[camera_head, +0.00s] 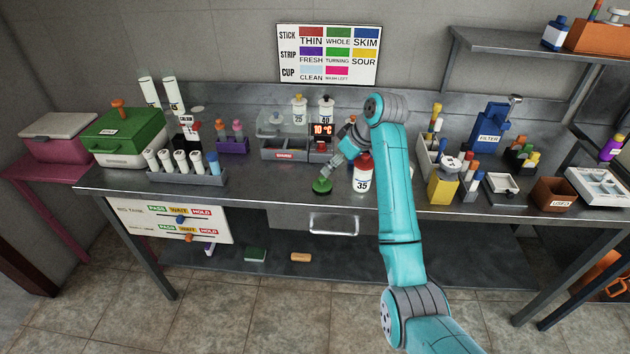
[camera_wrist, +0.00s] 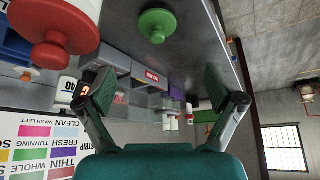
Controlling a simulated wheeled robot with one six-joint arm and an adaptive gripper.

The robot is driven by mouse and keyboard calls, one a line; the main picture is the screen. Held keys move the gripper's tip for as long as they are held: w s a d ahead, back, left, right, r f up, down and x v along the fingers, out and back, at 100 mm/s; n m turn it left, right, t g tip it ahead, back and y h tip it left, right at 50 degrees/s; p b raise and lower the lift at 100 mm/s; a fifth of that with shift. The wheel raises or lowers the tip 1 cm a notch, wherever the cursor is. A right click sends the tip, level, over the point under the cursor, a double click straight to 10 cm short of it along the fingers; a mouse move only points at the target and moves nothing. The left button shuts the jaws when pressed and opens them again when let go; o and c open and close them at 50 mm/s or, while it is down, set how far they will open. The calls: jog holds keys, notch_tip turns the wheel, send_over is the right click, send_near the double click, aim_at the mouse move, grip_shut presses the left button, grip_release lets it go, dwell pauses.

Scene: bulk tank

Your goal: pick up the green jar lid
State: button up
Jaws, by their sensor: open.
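The green jar lid (camera_head: 321,187) is a small round disc with a raised knob, lying on the grey metal bench near its front edge. It also shows in the wrist view (camera_wrist: 157,22), at the top centre, beyond and between the lines of my fingers. My gripper (camera_head: 327,175) is just above and beside the lid in the head view. In the wrist view its two fingers (camera_wrist: 160,85) are spread wide with nothing between them. The lid looks apart from the fingers; whether one touches it in the head view I cannot tell.
Behind are a grey bin (camera_head: 284,152) and a 10 °C display (camera_head: 322,130). A bottle rack (camera_head: 190,176) stands left. The bench left of the lid is clear.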

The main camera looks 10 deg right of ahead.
aim_at(323, 178)
jog(key=x, duration=0.5)
jog(key=shift+a+f, duration=0.1)
jog(key=shift+d+x, duration=0.2)
jog(key=shift+x, duration=2.5)
jog(key=shift+w, duration=0.1)
jog(key=c, duration=1)
